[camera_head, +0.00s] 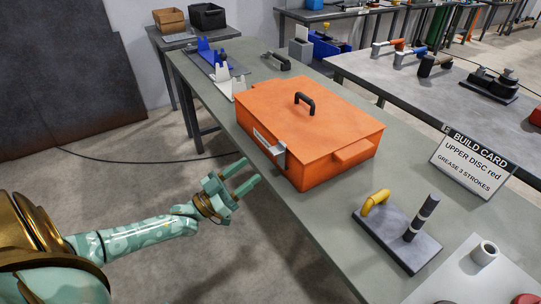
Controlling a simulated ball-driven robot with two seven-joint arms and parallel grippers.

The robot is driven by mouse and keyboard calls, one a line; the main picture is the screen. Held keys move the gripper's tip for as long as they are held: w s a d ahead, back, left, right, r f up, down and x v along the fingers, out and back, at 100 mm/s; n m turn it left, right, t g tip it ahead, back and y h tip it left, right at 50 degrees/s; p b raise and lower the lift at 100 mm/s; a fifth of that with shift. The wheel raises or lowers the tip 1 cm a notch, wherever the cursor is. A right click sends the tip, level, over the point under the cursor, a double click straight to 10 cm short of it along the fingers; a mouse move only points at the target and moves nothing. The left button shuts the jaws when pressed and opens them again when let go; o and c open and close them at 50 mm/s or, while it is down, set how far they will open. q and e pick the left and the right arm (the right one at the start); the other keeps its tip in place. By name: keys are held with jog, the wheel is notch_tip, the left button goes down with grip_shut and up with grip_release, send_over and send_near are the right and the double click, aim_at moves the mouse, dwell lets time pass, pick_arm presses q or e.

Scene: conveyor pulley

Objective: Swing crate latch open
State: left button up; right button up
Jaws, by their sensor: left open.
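An orange crate (325,122) with a closed lid and a black top handle (304,102) sits on the grey-green table. A silver latch (269,142) shows on the crate's left side, near its front corner. It appears to lie flat along that side, but its exact position is too small to tell. My left gripper (243,174) is open and empty, left of the crate and below the latch in the picture, apart from both. Its fingers point right, toward the crate. My right gripper is not in view.
The table's left edge (226,129) runs beside the crate. A grey base with a yellow handle (376,202) and a dark post stands at the front right. A build card (472,160) stands right of the crate. Blue and white brackets (215,62) stand at the far end.

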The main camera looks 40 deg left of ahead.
aim_at(273, 153)
pick_arm(q)
jog(key=x, duration=0.8)
jog(key=shift+w+b, duration=0.2)
jog(key=shift+b, duration=0.2)
grip_shut()
jog(key=shift+f, duration=0.1)
